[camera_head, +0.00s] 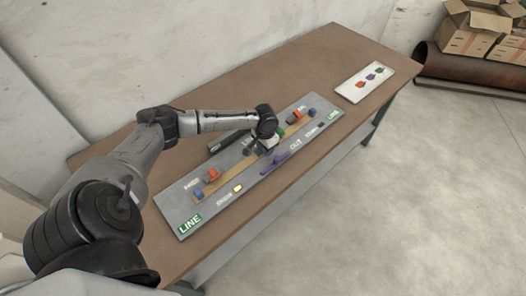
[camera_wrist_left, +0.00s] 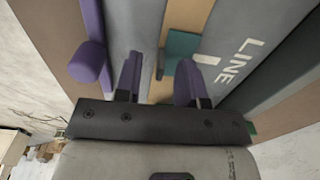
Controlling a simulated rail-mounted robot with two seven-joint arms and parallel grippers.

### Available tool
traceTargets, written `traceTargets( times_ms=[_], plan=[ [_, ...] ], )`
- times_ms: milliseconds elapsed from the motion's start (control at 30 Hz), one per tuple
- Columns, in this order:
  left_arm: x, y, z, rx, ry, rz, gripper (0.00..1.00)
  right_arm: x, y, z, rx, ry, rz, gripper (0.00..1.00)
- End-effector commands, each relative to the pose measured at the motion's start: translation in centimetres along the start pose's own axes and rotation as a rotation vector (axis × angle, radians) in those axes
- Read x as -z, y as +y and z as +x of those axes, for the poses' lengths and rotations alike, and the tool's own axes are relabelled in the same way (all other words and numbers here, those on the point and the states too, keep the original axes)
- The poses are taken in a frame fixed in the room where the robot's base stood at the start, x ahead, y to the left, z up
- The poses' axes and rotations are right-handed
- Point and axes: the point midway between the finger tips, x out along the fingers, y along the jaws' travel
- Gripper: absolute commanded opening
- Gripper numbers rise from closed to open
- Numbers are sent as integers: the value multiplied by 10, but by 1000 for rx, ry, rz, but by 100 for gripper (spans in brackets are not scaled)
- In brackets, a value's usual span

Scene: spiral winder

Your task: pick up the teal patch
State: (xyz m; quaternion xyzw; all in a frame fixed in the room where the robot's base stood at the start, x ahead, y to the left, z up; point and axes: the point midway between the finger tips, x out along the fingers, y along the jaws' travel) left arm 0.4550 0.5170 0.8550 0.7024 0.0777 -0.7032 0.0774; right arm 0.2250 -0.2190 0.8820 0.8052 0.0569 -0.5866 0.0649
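The teal patch (camera_wrist_left: 182,45) shows in the left wrist view as a flat teal piece on the tan strip (camera_wrist_left: 205,12). My left gripper (camera_wrist_left: 158,70) has its two purple fingers apart, with nothing held between them. The patch lies just beyond the fingertips, off toward the right finger, which hides part of it. I cannot tell whether finger and patch touch. In the head view my left gripper (camera_head: 268,146) is low over the middle of the grey line board (camera_head: 180,205), and its wrist hides much of that spot. My right gripper is not in view.
A purple bar (camera_head: 275,160) stands near the board's front edge by the "OUT" label; it is left of the fingers in the wrist view (camera_wrist_left: 90,55). Orange and blue blocks sit toward both strip ends. A white card (camera_head: 352,93) with coloured shapes lies at the table's far right.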

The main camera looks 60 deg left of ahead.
Motion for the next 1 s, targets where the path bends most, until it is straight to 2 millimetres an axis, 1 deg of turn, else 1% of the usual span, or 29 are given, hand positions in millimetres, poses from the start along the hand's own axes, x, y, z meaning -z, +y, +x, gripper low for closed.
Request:
traceTargets(
  times_ms=[33, 67, 267, 367, 667, 1000],
  plan=[
    [0, 0, 6, 0, 0, 0, 36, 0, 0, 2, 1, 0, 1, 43],
    [0, 0, 7, 0, 1, 1, 36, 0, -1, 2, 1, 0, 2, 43],
    [0, 0, 7, 0, 1, 1, 36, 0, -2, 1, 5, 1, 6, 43],
    [0, 0, 7, 0, 1, 1, 29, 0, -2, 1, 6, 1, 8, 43],
    [0, 0, 7, 0, 1, 1, 0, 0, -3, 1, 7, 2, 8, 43],
    [0, 0, 7, 0, 1, 1, 0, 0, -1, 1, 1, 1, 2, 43]
  ],
)
